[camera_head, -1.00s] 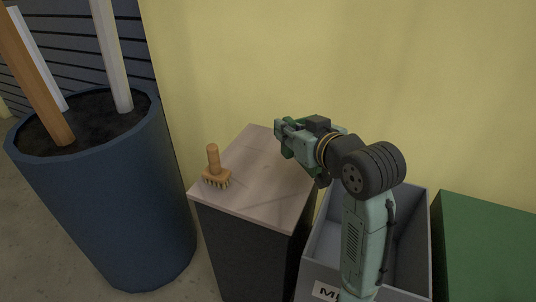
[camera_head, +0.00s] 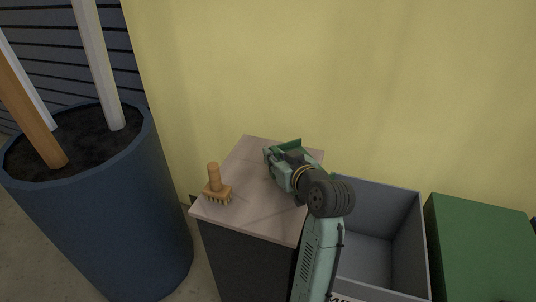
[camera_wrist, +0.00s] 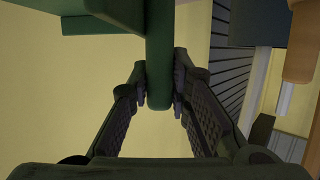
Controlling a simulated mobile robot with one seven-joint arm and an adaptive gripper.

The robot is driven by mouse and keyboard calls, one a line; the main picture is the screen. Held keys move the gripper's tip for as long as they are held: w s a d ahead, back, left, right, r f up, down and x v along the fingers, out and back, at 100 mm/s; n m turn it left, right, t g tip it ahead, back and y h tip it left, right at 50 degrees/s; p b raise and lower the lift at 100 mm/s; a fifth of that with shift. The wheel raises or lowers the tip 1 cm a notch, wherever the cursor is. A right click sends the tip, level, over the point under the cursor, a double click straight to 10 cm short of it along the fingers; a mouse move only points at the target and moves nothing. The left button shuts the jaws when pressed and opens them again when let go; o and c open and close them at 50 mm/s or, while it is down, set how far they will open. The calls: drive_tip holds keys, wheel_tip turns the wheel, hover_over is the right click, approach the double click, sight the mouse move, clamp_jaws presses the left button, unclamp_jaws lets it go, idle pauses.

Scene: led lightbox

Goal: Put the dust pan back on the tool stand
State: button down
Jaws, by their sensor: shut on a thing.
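The green dust pan shows in the wrist view (camera_wrist: 158,50), its handle between my two fingers. In the head view only a green part of the dust pan (camera_head: 289,144) shows behind my gripper (camera_head: 270,160); the rest is hidden. My gripper is shut on the handle, and its fingertips (camera_wrist: 160,92) are on either side of it. The tool stand (camera_head: 246,215) has a pale pinkish top and dark sides. My gripper is over the right back part of this top; I cannot tell whether the pan touches it.
A wooden brush (camera_head: 216,188) stands upright at the left front of the stand's top. A large blue planter (camera_head: 95,215) with posts is at left. A grey open bin (camera_head: 372,190) and a green box (camera_head: 480,235) are at right. A yellow wall (camera_head: 330,70) is behind.

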drive_tip(key=shift+w+a+f+p, duration=0.25)
drive_tip(key=shift+w+a+f, duration=0.15)
drive_tip(key=shift+w+f, duration=0.3)
drive_tip(key=shift+w+a+f+p, duration=0.3)
drive_tip(key=shift+w+a+f, duration=0.1)
drive_tip(key=shift+w+f, duration=0.2)
drive_tip(key=shift+w+a+f+p, duration=0.25)
drive_tip(key=shift+w+a+f, duration=0.15)
drive_tip(key=shift+w+f, duration=0.3)
drive_tip(key=shift+f, duration=0.2)
drive_tip(key=c, duration=1.5)
unclamp_jaws()
drive_tip(key=shift+r, duration=0.1)
drive_tip(key=shift+r, duration=0.2)
drive_tip(key=b+v, duration=0.2)
drive_tip(key=v, duration=1)
